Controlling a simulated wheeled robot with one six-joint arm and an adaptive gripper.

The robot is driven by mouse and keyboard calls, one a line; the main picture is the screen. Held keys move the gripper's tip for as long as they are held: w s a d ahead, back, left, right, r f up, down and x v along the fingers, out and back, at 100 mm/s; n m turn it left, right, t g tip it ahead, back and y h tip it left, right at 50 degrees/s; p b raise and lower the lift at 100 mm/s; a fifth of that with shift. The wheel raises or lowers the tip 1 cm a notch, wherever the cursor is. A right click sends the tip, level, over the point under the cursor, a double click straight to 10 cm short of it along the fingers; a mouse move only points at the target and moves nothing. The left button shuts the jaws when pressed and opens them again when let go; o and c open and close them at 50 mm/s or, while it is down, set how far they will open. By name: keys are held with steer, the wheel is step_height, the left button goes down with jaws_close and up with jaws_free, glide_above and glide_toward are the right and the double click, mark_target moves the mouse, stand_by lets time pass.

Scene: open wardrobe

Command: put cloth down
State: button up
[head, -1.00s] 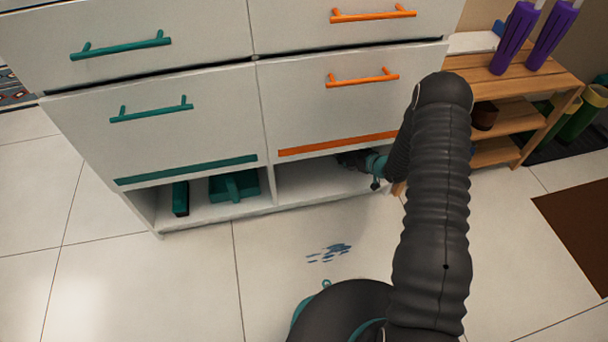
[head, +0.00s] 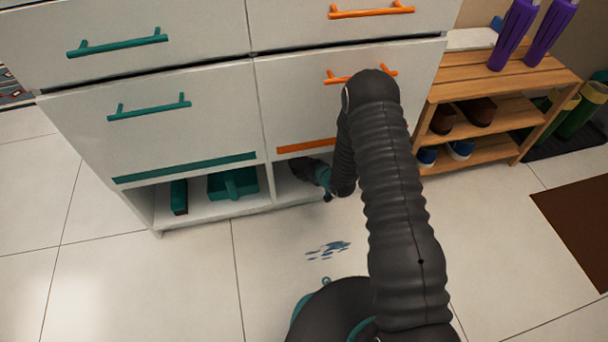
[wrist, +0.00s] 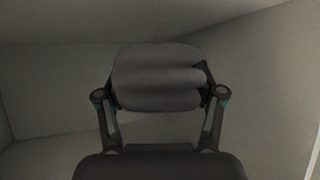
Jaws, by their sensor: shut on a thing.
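The cloth (wrist: 158,78) is a grey folded bundle in the wrist view, held between the fingers of my gripper (wrist: 160,100). My gripper is shut on it, inside the pale open compartment at the bottom right of the white cabinet. In the head view my gripper (head: 308,170) shows as a dark shape at that compartment's opening, partly hidden by my arm. I cannot make out the cloth there. The wrist view shows the compartment's bare walls (wrist: 40,95) around the cloth. I cannot tell whether the cloth touches the compartment floor.
The left lower compartment holds a teal dustpan (head: 233,184) and a teal brush (head: 179,197). Drawers with an orange handle (head: 372,12) and teal handles sit above. A wooden shoe rack (head: 490,110) stands right of the cabinet.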

step_height(320, 180, down, 4)
steer(key=shift+r, duration=0.2)
steer(key=shift+a+f, duration=0.2)
steer(key=shift+a, duration=0.1)
steer(key=shift+f+b, duration=0.2)
steer(key=shift+b, duration=0.15)
steer(key=o, duration=1.2)
steer(key=shift+o, duration=0.2)
steer(key=shift+r, duration=0.1)
